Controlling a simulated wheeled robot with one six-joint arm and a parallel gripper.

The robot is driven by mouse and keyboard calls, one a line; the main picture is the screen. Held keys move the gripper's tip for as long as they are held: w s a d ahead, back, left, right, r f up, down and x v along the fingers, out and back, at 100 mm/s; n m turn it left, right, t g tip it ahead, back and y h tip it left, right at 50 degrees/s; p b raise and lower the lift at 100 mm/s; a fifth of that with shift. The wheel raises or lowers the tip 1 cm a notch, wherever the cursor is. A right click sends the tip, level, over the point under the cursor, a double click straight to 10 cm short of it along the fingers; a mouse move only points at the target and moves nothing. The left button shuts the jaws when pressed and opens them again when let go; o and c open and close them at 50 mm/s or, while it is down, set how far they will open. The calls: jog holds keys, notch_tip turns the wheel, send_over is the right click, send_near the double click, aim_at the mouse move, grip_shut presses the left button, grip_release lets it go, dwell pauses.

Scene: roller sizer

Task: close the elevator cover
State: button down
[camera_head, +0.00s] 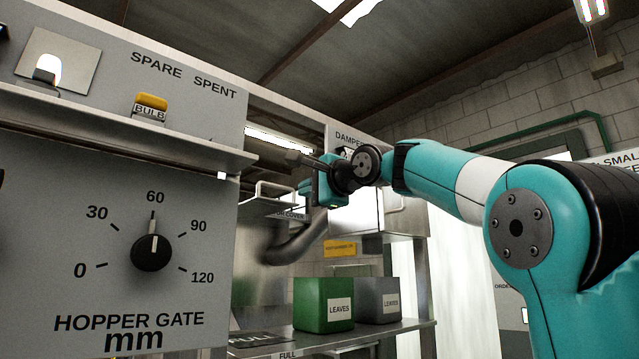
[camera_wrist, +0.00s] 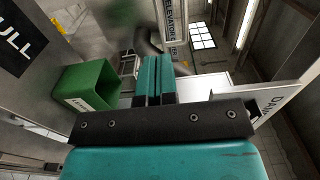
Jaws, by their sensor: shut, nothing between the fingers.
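The elevator cover (camera_head: 262,208) is a grey metal plate with a label, partly read as "OR COVER", and a bar handle in the head view. It stands out above a curved metal duct, and its right part is hidden behind my gripper. A panel lettered "ELEVATOR" (camera_wrist: 174,22) shows at the top of the wrist view, cut off by the frame. My gripper (camera_head: 308,190) is at the right end of the cover in the head view. Its teal fingers (camera_wrist: 154,72) are together and empty in the wrist view. I cannot tell whether they touch the cover.
The curved duct (camera_head: 298,246) runs below the cover. A green LEAVES bin (camera_head: 312,300) and a grey bin (camera_head: 368,302) stand on a shelf below. The hopper gate panel (camera_head: 90,220) with its ledge fills the left. A damper box (camera_head: 408,218) stands behind my wrist.

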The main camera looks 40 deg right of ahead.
jog(key=w+p, duration=0.4)
jog(key=w, duration=0.5)
jog(key=shift+a, duration=0.25)
